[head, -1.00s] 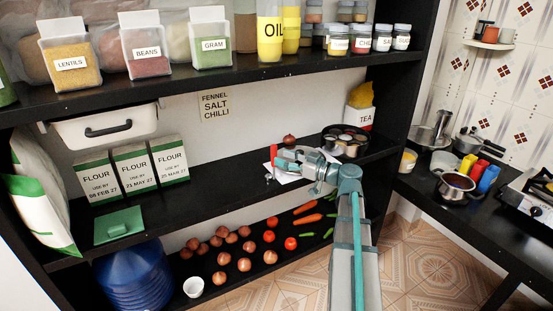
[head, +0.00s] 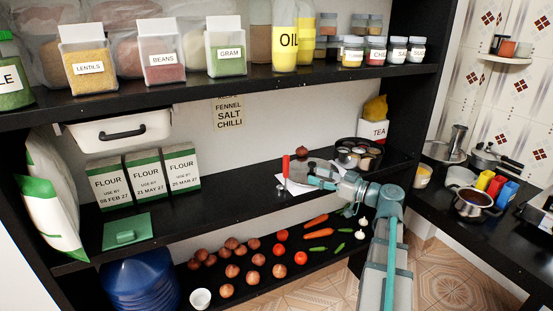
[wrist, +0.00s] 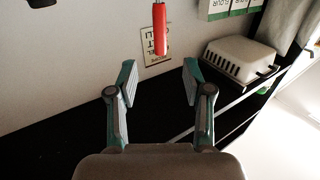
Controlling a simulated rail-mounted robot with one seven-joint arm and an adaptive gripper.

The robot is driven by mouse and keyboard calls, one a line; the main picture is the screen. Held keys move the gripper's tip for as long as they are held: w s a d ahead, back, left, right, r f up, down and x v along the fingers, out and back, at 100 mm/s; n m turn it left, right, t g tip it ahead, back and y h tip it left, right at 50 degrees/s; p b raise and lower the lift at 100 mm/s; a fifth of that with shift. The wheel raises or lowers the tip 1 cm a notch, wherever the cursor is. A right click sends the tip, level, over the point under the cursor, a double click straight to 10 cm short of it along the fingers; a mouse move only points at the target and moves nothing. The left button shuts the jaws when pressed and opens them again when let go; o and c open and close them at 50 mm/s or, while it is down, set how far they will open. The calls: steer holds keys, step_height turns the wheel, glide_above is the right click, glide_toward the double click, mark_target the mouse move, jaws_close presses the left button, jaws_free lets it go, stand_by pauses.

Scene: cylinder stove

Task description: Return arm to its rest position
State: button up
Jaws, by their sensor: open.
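My gripper (head: 302,178) is over the middle shelf in the head view, with my arm reaching in from the lower right. In the wrist view my gripper (wrist: 158,75) has its two fingers spread apart with nothing between them. A red-handled item (head: 286,166) stands upright just left of the fingertips in the head view. In the wrist view its red handle (wrist: 160,30) shows beyond the fingertips, apart from both fingers. What holds it upright cannot be told.
The middle shelf (head: 215,207) holds flour boxes (head: 147,178), white paper (head: 293,189), an onion (head: 302,151) and a round spice tin (head: 357,153). The upper shelf (head: 230,88) runs above my arm. A counter with pots (head: 473,203) stands at right.

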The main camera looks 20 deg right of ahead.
step_height(320, 180, down, 16)
steer(key=s+a+m+g+h, duration=0.1)
steer(key=m+g+h, duration=0.25)
steer(key=m, duration=0.45)
steer(key=s+a+f+m+g, duration=0.1)
steer(key=s+a+f+g, duration=0.25)
steer(key=f, duration=0.45)
steer(key=s+a+f+m+g+h, duration=0.15)
steer(key=a+f, duration=0.25)
steer(key=f, duration=0.4)
steer(key=s+a+f+m+g, duration=0.1)
steer(key=s+a+f+g, duration=0.25)
steer(key=f, duration=0.45)
steer(key=s+a+f+n+g+h, duration=0.1)
steer(key=s+a+f+g, duration=0.2)
steer(key=s, duration=0.7)
steer(key=s+a+f+n+g+h, duration=0.2)
steer(key=s+a+f, duration=0.5)
steer(key=s+f, duration=0.4)
steer(key=s+a+f+n+g+h, duration=0.1)
steer(key=s+a+f+g, duration=0.4)
steer(key=s, duration=0.6)
step_height(320, 180, down, 3)
steer(key=shift+a+r+n+h, duration=0.1)
steer(key=shift+a+n+h, duration=0.2)
steer(key=shift+a+n, duration=0.3)
